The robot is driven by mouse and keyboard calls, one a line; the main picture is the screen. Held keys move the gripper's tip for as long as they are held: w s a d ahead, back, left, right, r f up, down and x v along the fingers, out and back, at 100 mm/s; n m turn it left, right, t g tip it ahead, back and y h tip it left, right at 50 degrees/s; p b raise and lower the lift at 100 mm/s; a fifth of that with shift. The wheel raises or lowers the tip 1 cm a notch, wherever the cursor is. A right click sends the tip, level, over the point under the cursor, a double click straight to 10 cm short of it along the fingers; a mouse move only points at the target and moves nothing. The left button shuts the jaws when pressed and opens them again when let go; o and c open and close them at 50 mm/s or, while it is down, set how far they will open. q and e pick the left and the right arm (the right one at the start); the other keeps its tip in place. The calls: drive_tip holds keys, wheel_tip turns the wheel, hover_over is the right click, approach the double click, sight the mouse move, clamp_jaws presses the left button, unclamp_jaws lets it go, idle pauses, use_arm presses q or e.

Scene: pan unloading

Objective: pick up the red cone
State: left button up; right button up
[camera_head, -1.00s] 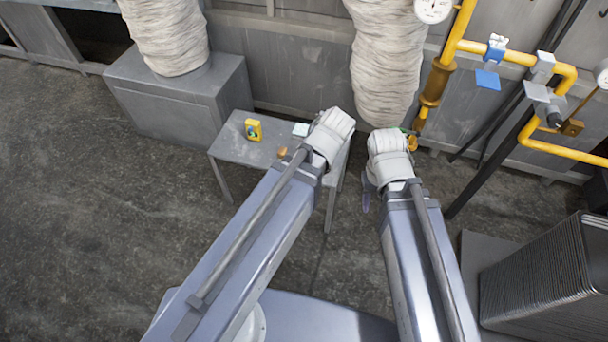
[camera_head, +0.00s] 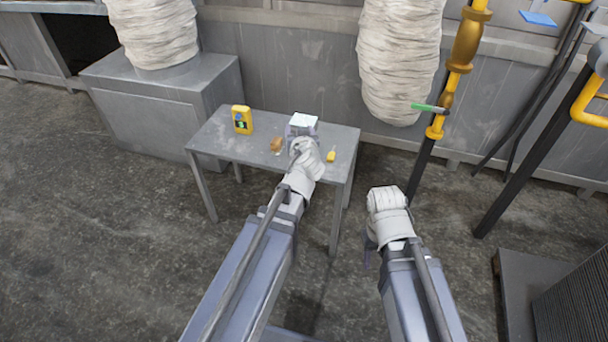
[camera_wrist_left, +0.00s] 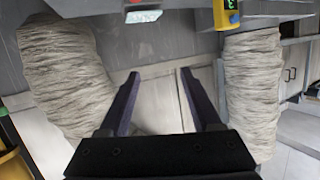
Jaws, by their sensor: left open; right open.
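I see no red cone in either view. My left gripper (camera_wrist_left: 157,100) is open and empty in the left wrist view, with two dark purple fingers apart. In the head view my left arm reaches over the small grey table (camera_head: 222,143), and its wrist hides most of that gripper. My right gripper (camera_head: 370,250) hangs right of the table in the head view, mostly hidden behind its white wrist, away from any object.
On the table stand a yellow device (camera_head: 242,120), a small brown item (camera_head: 277,144), a white-topped box (camera_head: 303,120) and a small yellow item (camera_head: 331,156). Behind are a wrapped duct (camera_head: 400,60) and a yellow pipe (camera_head: 466,42). A grey cabinet (camera_head: 165,125) stands left. Open floor lies left.

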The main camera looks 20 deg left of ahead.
use_arm(q)
drive_tip(key=w+f+t+b, duration=0.1)
drive_tip(key=f+b, duration=0.3)
drive_tip(key=b, duration=0.1)
drive_tip(key=w+f+m+t+h+b, duration=0.1)
drive_tip(key=f+b, duration=0.3)
drive_tip(key=b, duration=0.1)
drive_tip(key=w+f+t+h+b, duration=0.1)
drive_tip(key=f+b, duration=0.4)
drive_tip(key=shift+w+t+b, duration=0.25)
drive_tip(key=shift+t+b, duration=0.05)
drive_tip(key=shift+b, duration=0.05)
drive_tip(key=shift+w+a+f, duration=0.1)
drive_tip(key=shift+w+a, duration=0.05)
drive_tip(key=shift+w, duration=0.55)
drive_tip(key=shift+w+a, duration=0.1)
drive_tip(key=shift+w, duration=0.55)
drive_tip(key=shift+w+a+f+b, duration=0.1)
drive_tip(key=shift+w+a, duration=0.05)
drive_tip(key=shift+w, duration=0.7)
drive_tip(key=shift+w+a+f+b, duration=0.1)
drive_tip(key=shift+w+a, duration=0.05)
drive_tip(key=shift+w, duration=0.7)
drive_tip(key=shift+w+a+f+b, duration=0.1)
drive_tip(key=shift+w+a, duration=0.05)
drive_tip(key=shift+w, duration=0.7)
drive_tip(key=shift+s, duration=0.1)
clamp_jaws()
